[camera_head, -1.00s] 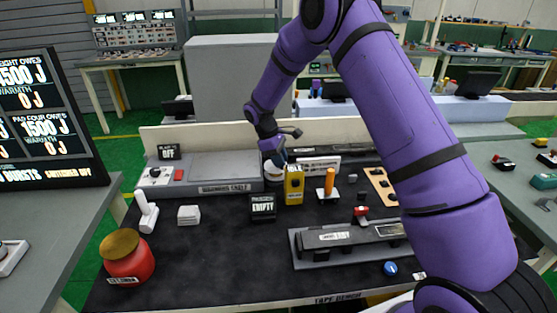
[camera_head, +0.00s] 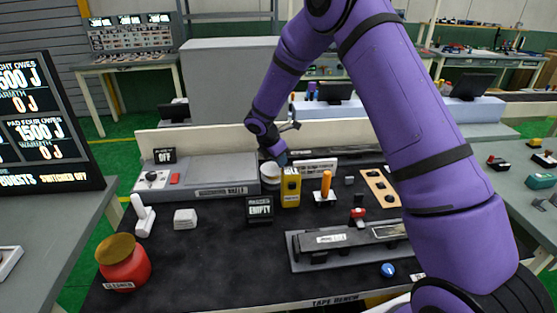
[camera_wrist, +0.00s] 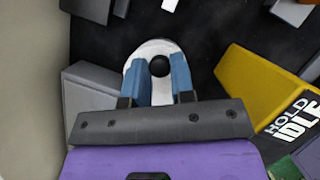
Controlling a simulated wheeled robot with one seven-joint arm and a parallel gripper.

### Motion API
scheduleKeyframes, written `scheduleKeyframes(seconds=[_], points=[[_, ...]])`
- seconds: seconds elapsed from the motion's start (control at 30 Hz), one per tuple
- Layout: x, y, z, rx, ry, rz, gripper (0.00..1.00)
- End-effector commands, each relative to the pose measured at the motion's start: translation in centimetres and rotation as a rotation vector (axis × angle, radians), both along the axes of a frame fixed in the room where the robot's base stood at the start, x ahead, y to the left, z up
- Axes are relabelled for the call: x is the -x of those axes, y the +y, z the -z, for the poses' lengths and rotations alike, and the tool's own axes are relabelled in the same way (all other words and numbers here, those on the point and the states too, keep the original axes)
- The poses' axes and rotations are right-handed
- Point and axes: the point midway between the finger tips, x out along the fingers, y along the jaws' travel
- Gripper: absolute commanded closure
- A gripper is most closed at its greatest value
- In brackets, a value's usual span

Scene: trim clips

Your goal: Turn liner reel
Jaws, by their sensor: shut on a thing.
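The liner reel is a white round disc with a black centre knob. It lies under my fingers in the wrist view (camera_wrist: 133,68) and shows as a pale round shape left of the yellow box in the head view (camera_head: 268,173). My gripper (camera_wrist: 160,70) has its blue fingers on either side of the reel's middle, by the black knob, and is shut on the reel. The fingers hide part of the disc.
The yellow "IDLE" box (camera_head: 291,188) stands close to the right of the reel. A grey block (camera_wrist: 92,90) is close on the left in the wrist view. The "EMPTY" sign (camera_head: 260,208), an orange-handled post (camera_head: 326,184) and a red jar (camera_head: 130,270) stand on the dark bench.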

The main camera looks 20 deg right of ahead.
Motion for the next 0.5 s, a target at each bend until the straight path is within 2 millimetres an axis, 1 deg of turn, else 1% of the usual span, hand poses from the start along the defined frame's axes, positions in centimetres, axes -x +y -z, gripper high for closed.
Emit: scheduleKeyframes(seconds=[0.5], points=[[-1.05,0.01,-0.01,-0.001,-0.001,-0.488,1.0]])
